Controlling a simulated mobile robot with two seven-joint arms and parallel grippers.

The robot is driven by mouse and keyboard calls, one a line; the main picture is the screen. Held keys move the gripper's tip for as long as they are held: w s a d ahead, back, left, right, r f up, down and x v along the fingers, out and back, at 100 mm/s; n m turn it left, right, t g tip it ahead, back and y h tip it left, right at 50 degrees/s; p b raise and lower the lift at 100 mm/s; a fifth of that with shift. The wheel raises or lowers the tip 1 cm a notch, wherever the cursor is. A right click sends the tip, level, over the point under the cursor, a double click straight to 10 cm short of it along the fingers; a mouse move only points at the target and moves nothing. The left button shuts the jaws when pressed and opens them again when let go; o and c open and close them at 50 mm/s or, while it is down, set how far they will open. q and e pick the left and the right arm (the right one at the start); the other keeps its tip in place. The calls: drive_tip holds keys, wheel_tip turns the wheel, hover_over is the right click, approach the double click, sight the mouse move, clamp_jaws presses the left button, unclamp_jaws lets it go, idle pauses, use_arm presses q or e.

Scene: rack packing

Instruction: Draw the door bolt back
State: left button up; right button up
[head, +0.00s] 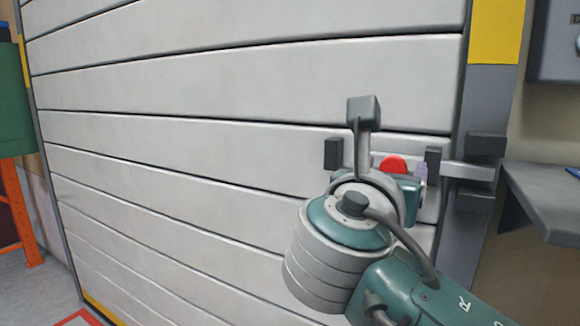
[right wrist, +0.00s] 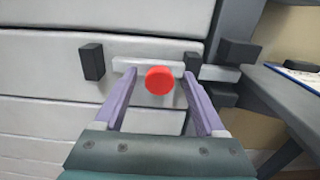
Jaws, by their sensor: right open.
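The door bolt is a light grey bar (head: 467,172) lying across a white slatted door (head: 200,80), with a round red knob (head: 393,163) on it. Its right end reaches past the door's edge, between two dark keeper blocks (head: 486,145). In the right wrist view the red knob (right wrist: 159,81) appears between the two purple fingers of my right gripper (right wrist: 160,76). The gripper is open, with a gap on both sides of the knob. How deep the knob sits between the fingers is unclear. In the head view my wrist hides part of the bolt. My left gripper is out of view.
Dark guide brackets stand left (head: 333,153) and right (head: 432,165) of the knob. A grey shelf (head: 545,200) juts out at the right, below a grey wall box (head: 560,40). A green and orange rack (head: 15,120) stands at far left.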

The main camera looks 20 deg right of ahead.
clamp_jaws()
idle(0.6)
idle(0.8)
